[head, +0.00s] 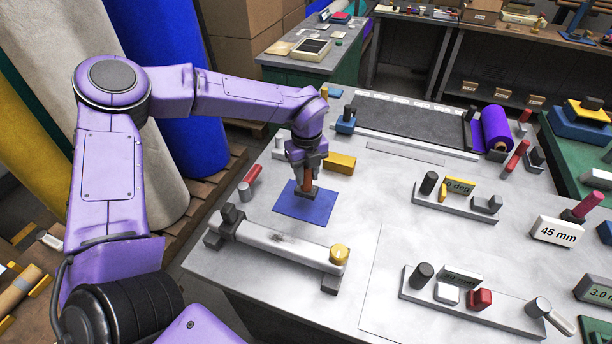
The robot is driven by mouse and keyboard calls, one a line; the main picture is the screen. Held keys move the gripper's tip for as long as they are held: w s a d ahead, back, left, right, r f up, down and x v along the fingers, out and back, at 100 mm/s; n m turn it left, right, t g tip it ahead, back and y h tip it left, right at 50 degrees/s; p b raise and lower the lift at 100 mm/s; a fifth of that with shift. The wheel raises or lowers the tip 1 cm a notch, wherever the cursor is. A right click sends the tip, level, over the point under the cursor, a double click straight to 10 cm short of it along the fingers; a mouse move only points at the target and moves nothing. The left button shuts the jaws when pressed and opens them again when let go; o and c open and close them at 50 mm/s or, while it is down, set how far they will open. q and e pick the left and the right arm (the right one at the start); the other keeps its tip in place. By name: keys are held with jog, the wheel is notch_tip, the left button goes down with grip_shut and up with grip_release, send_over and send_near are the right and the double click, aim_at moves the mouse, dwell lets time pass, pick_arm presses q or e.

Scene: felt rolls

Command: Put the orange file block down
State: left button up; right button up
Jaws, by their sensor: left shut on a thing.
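My left gripper (307,164) points down over the blue mat (300,208) on the grey table. It is shut on a brownish-orange block (308,177), which I take to be the orange file block. The block stands upright between the fingers, and a dark part (306,192) shows at its lower end. That lower end is at the mat's upper edge. I cannot tell whether it touches the mat. The fingers hide part of the block. My right gripper is not in view.
A yellow block (340,163) lies just right of the gripper. A white bar fixture (285,246) with a yellow knob stands in front of the mat. A red-and-grey cylinder tool (250,182) lies to the left. The table right of the mat (380,215) is clear.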

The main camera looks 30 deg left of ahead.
aim_at(307, 181)
pick_arm(q)
notch_tip(307, 181, down, 4)
jog(key=shift+w+a+r+p, duration=0.1)
jog(key=shift+a+r+p, duration=0.05)
jog(key=shift+r+p, duration=0.15)
jog(key=shift+f+b, duration=0.3)
jog(key=shift+b, duration=0.05)
jog(key=o, duration=1.1)
jog(key=shift+r, duration=0.1)
jog(key=shift+c, duration=0.2)
jog(key=shift+r+p, duration=0.3)
jog(key=shift+p, duration=0.1)
jog(key=shift+r+b, duration=0.3)
jog(key=shift+r, duration=0.05)
notch_tip(307, 181, up, 11)
jog(key=shift+r+b, duration=0.1)
jog(key=shift+b, duration=1.05)
